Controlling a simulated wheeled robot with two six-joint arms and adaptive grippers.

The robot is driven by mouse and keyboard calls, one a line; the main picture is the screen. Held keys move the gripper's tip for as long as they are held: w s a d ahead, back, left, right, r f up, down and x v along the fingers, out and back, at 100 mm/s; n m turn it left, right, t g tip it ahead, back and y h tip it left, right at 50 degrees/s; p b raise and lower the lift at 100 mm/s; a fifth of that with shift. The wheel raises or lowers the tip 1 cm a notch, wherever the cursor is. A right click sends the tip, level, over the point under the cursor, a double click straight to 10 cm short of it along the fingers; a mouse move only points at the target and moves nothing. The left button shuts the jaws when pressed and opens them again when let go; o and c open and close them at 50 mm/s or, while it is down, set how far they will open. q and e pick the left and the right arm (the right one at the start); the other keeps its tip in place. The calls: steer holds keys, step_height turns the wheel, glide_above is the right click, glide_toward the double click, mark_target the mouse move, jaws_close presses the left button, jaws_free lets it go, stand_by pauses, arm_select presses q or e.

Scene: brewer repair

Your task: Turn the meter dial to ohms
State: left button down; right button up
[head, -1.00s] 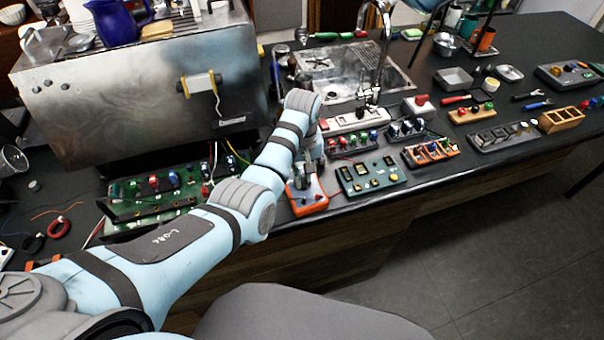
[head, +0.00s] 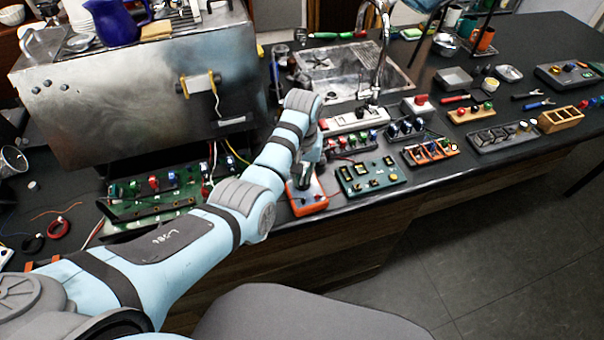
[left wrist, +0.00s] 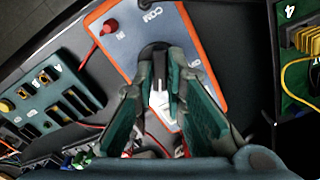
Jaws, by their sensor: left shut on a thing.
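The meter is an orange-rimmed box (head: 308,203) with a grey-blue face, lying near the front edge of the counter. It fills the upper middle of the left wrist view (left wrist: 209,45). My left gripper (head: 303,180) is over the meter, pointing down. In the left wrist view its two green-padded fingers (left wrist: 161,66) are closed around the dark round dial (left wrist: 153,48). A white pointer strip (left wrist: 159,84) shows between the fingers. The COM mark and a red plug (left wrist: 109,26) are on the face. The fingers hide part of the dial and some marks, so its setting is unclear. My right gripper is not in view.
A green board with yellow parts (head: 371,176) lies close to the meter's right. The brewer's steel body (head: 140,90) stands at the left, with an open circuit board (head: 150,208) below it. Loose wires lie between. The sink (head: 340,75) is behind.

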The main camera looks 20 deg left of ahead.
mark_target(303, 178)
arm_select(q)
steer(key=c, duration=1.6)
jaws_free()
steer(key=shift+w, duration=0.1)
steer(key=shift+c, duration=0.2)
step_height(303, 178, up, 8)
steer(key=shift+f, duration=0.25)
